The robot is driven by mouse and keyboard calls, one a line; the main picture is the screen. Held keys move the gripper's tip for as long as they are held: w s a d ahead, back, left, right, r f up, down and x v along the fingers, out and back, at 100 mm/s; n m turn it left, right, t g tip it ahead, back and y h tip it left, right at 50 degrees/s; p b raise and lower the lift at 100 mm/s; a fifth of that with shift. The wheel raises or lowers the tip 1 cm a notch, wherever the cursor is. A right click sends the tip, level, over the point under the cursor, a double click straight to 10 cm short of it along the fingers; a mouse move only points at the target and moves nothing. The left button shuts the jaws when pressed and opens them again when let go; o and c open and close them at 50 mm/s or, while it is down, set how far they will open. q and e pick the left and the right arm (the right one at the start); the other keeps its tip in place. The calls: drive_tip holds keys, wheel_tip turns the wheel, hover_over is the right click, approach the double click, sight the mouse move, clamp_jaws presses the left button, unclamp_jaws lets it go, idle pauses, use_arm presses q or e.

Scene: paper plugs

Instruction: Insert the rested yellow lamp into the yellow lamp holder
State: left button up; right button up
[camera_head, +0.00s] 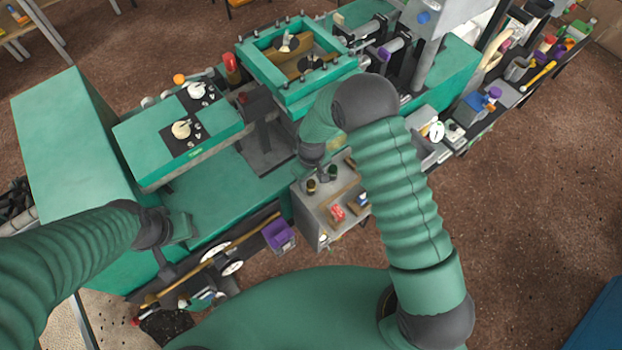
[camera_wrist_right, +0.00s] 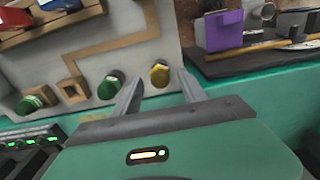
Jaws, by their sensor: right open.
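The yellow lamp (camera_wrist_right: 160,74) stands at the edge of a light grey panel in the right wrist view, and shows small and dark in the head view (camera_head: 311,186). My right gripper (camera_wrist_right: 159,77) is open, with one finger on each side of the lamp. I cannot tell whether the fingers touch it. A green lamp (camera_wrist_right: 110,85) sits just left of the left finger. I cannot clearly pick out the yellow lamp holder. My left gripper (camera_head: 176,232) is beside the green bench; its finger opening cannot be made out.
In the right wrist view, another green lamp (camera_wrist_right: 30,104) and a square wooden socket (camera_wrist_right: 72,90) are on the panel's left. A wooden rack (camera_wrist_right: 60,28) holds blue and red pieces. A purple box (camera_wrist_right: 220,30) stands at right. Green bench boxes (camera_head: 75,150) fill the head view's left.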

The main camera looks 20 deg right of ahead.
sight(311, 182)
drive_tip(key=shift+r+p, duration=1.95)
drive_tip(key=shift+r, duration=0.85)
